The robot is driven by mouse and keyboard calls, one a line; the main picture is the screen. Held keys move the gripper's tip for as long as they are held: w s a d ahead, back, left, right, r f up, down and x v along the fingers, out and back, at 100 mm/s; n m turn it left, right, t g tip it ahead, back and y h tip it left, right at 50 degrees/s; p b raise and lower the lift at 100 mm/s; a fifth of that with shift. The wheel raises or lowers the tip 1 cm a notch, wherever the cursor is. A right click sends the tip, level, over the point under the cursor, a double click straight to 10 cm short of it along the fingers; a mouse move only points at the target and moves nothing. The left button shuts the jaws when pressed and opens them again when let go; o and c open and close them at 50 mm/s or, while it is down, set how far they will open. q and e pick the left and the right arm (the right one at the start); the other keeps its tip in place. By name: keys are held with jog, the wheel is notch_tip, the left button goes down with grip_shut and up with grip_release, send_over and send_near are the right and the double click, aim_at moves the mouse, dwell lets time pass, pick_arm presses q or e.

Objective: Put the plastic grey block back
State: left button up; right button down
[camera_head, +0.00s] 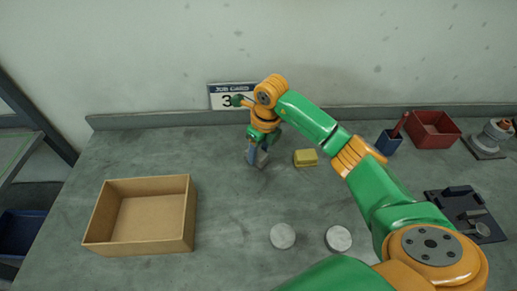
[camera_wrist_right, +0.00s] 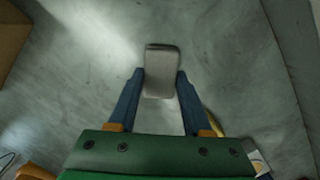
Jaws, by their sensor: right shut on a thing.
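My right gripper (camera_head: 255,153) reaches in from the right in the head view and points down at the middle of the table, in front of the job card. It is shut on the grey block (camera_wrist_right: 161,70), which sits between the two blue fingers in the right wrist view. The block is a small, smooth, rounded grey piece, and its lower end shows just past the fingertips in the head view (camera_head: 262,161). I cannot tell whether it touches the table. My left gripper is not in view.
An open cardboard box (camera_head: 186,212) stands at the left. A yellow block (camera_head: 305,158) lies just right of the gripper. Two pale discs (camera_head: 283,236) (camera_head: 338,239) lie nearer. A blue cup (camera_head: 388,143), red bin (camera_head: 434,131) and dark tray (camera_head: 494,230) stand right.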

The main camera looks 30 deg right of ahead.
aim_at(264, 157)
jog(key=shift+f, duration=0.45)
jog(key=shift+c, duration=1.7)
grip_release()
jog(key=shift+r, duration=0.6)
notch_tip(264, 157, up, 11)
jog(key=s, duration=0.1)
jog(key=shift+s+d+b, duration=0.25)
jog(key=shift+s+b, duration=0.15)
